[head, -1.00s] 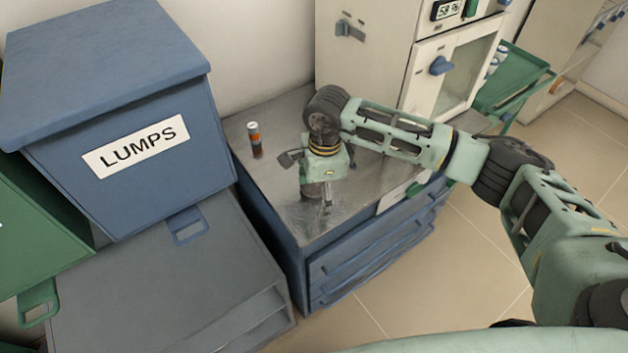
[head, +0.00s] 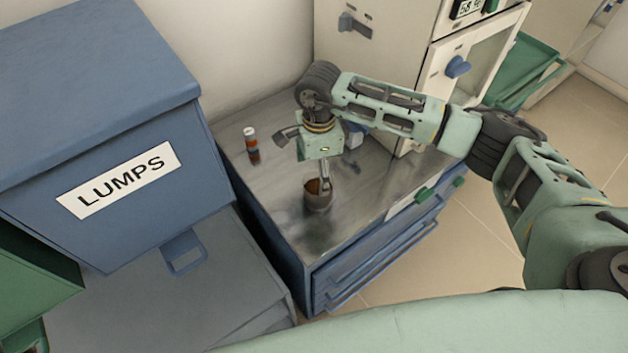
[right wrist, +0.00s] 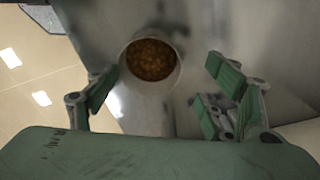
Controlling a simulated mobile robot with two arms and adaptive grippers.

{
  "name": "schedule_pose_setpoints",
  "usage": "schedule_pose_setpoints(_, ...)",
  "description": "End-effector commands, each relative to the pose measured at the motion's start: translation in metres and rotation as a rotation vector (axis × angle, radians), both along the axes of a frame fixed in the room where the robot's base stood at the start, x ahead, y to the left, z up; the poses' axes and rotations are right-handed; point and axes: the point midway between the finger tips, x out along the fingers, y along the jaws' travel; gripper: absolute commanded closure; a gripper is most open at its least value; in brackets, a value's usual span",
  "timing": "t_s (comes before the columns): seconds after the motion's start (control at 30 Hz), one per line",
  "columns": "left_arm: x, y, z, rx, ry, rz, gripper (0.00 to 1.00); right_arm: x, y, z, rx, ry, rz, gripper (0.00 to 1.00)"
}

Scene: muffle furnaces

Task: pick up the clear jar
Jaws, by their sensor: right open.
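The clear jar (head: 317,201), with brown contents, stands on the grey top of a blue cabinet in the head view. In the right wrist view the jar (right wrist: 124,97) is seen from above, with its round mouth open and brown granular contents inside. My right gripper (head: 323,186) is just over the jar in the head view, hiding part of it. In the right wrist view my right gripper (right wrist: 160,86) is open, one finger to each side of the jar, with a wider gap on the right. My left gripper is not in view.
A small vial with a red-orange band (head: 251,146) stands left of the jar, near the wall. A blue bin marked LUMPS (head: 150,225) is at left. A white furnace (head: 385,35) stands behind on the right. The cabinet's front edge (head: 375,225) is close to the jar.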

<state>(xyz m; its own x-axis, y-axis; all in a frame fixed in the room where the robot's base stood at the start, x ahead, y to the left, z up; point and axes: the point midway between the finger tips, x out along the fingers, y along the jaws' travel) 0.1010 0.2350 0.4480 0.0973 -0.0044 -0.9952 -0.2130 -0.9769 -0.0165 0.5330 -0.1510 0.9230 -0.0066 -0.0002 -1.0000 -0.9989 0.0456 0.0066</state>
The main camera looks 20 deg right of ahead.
Motion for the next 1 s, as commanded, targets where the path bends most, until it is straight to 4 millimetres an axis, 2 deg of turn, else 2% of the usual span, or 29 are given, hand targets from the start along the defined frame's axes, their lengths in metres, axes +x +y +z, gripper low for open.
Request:
schedule_pose_setpoints(0.17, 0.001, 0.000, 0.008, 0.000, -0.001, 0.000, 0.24, -0.002, 0.001, -0.018, -0.001, 0.006, 0.001, 0.25)
schedule_pose_setpoints(0.43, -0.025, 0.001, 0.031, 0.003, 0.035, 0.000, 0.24, -0.011, 0.003, -0.050, -0.001, 0.007, 0.000, 0.25)
schedule_pose_setpoints(0.6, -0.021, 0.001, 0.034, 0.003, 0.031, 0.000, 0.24, -0.010, 0.003, -0.072, -0.001, 0.003, 0.000, 0.25)
schedule_pose_setpoints(0.87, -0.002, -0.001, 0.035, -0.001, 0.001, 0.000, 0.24, -0.009, 0.003, -0.077, 0.001, 0.001, 0.002, 0.25)
schedule_pose_setpoints(1.0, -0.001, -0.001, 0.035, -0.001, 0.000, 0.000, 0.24, -0.009, 0.003, -0.076, 0.000, 0.001, 0.001, 0.36)
